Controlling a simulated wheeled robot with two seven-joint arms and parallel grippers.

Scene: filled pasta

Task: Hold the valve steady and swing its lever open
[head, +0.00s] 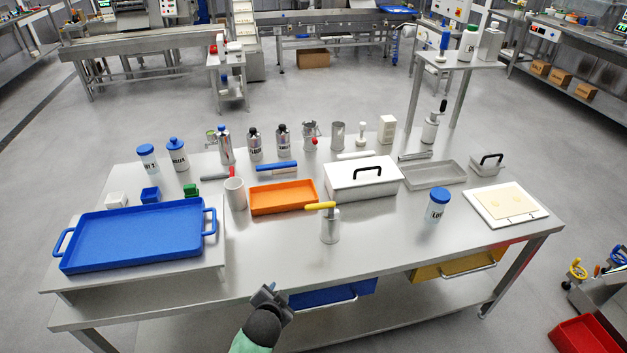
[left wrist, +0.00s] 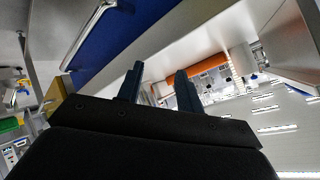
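The valve (head: 330,229) is an upright metal cylinder standing near the front edge of the steel table. Its yellow lever (head: 320,206) lies across the top and points left. My left gripper (head: 270,291) is in front of the table edge, below and left of the valve and not touching it. In the left wrist view its two dark fingers (left wrist: 158,80) are apart with nothing between them. I cannot make out the valve in that view. My right gripper is not in view.
A blue drawer (head: 335,293) under the tabletop is close to my left gripper. An orange tray (head: 284,197) and lidded steel box (head: 362,186) stand behind the valve. A blue tray (head: 135,236) is at left, a blue-lidded jar (head: 437,207) at right. Tabletop around the valve's front is clear.

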